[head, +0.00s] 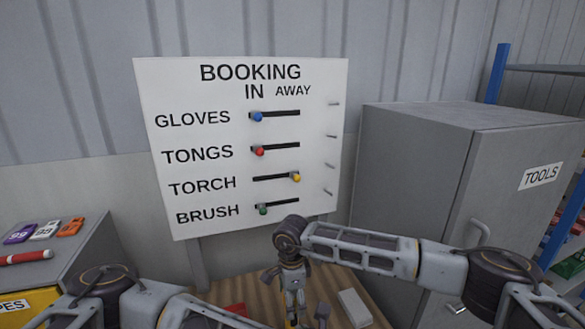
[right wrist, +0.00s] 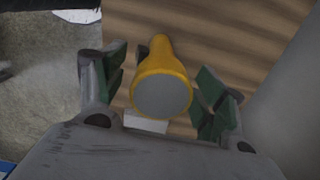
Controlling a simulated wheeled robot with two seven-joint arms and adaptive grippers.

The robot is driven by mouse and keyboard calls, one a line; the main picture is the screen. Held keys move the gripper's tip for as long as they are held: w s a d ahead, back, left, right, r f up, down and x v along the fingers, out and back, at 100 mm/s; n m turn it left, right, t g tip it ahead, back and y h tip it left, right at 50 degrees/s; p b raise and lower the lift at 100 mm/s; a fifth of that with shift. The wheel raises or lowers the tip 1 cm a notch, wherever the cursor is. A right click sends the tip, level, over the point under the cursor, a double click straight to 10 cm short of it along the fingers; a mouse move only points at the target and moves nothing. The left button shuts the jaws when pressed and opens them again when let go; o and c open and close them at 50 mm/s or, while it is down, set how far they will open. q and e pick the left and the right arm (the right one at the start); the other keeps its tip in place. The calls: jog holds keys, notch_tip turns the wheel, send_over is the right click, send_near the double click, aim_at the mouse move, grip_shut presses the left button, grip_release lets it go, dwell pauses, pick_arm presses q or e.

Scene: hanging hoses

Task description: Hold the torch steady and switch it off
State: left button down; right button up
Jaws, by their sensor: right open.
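The yellow torch (right wrist: 164,58) shows in the right wrist view with its round grey end (right wrist: 162,96) towards the camera. My right gripper (right wrist: 163,80) is open, with one green-padded finger on each side of the torch. I see gaps between the pads and the torch. In the head view my right gripper (head: 307,314) points down over the wooden table at the bottom edge, and a bit of yellow shows beside it. No switch on the torch can be made out. My left arm crosses the bottom left, its gripper out of frame.
A booking board (head: 240,145) stands behind the table (head: 262,290); its yellow TORCH slider (head: 296,177) sits at the right. A white block (head: 355,308) lies right of my gripper. A grey tools cabinet (head: 430,160) stands right. A red marker (head: 26,257) lies left.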

jog(key=shift+r, duration=0.1)
jog(key=shift+r, duration=5.9)
